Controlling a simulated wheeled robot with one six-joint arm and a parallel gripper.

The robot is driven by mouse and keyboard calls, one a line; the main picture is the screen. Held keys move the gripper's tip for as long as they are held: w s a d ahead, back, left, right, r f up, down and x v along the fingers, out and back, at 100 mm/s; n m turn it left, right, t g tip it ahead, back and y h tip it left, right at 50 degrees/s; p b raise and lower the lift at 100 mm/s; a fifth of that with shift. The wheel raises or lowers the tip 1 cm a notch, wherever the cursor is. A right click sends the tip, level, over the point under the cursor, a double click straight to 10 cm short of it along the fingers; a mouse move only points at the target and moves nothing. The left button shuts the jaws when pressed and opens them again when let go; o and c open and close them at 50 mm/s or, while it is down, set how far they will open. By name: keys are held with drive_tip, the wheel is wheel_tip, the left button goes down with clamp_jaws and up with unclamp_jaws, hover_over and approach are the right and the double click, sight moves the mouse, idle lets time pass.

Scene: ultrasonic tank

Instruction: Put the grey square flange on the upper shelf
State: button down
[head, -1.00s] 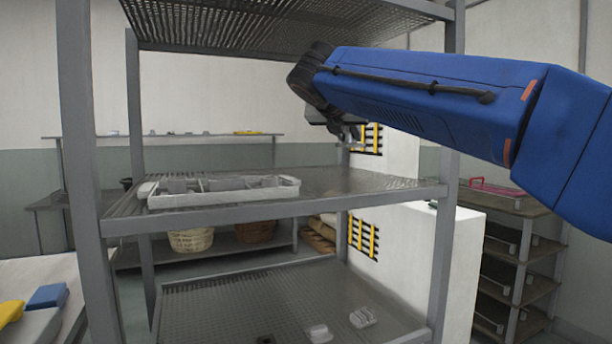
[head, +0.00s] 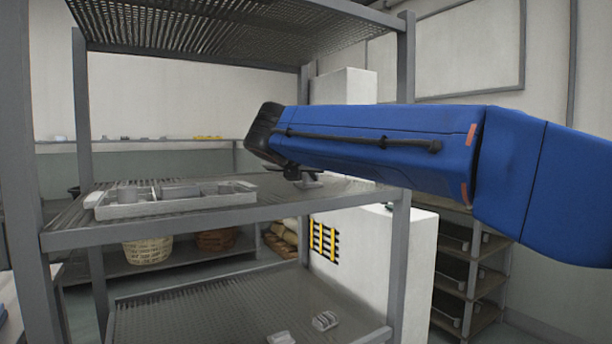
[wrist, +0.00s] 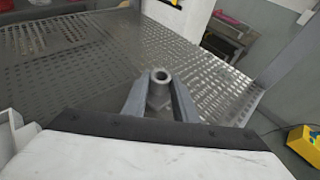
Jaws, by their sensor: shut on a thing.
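The grey square flange (wrist: 158,97), with a round ringed neck on top, is between the two fingers of my gripper (wrist: 157,104) in the wrist view. My gripper is shut on it. In the head view my gripper (head: 300,177) is low over the right part of the middle perforated shelf (head: 240,222), and a grey piece of the flange (head: 311,183) shows below it. I cannot tell whether the flange touches the shelf. My arm hides part of the shelf behind it.
A light grey divided tray (head: 170,207) with grey parts stands on the left of this shelf. Another perforated shelf (head: 220,25) is above, and a lower one (head: 220,310) holds small parts. Grey posts (head: 398,250) frame the rack. The shelf area around my gripper is clear.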

drive_tip(key=shift+f, duration=0.15)
drive_tip(key=c, duration=1.4)
unclamp_jaws()
drive_tip(key=shift+c, duration=0.2)
drive_tip(key=shift+s+a+r, duration=0.1)
drive_tip(key=shift+s+r, duration=0.1)
drive_tip(key=shift+r, duration=0.05)
drive_tip(key=v, duration=1.1)
drive_tip(key=shift+s+r, duration=0.15)
drive_tip(key=shift+s, duration=0.1)
drive_tip(key=shift+s, duration=0.1)
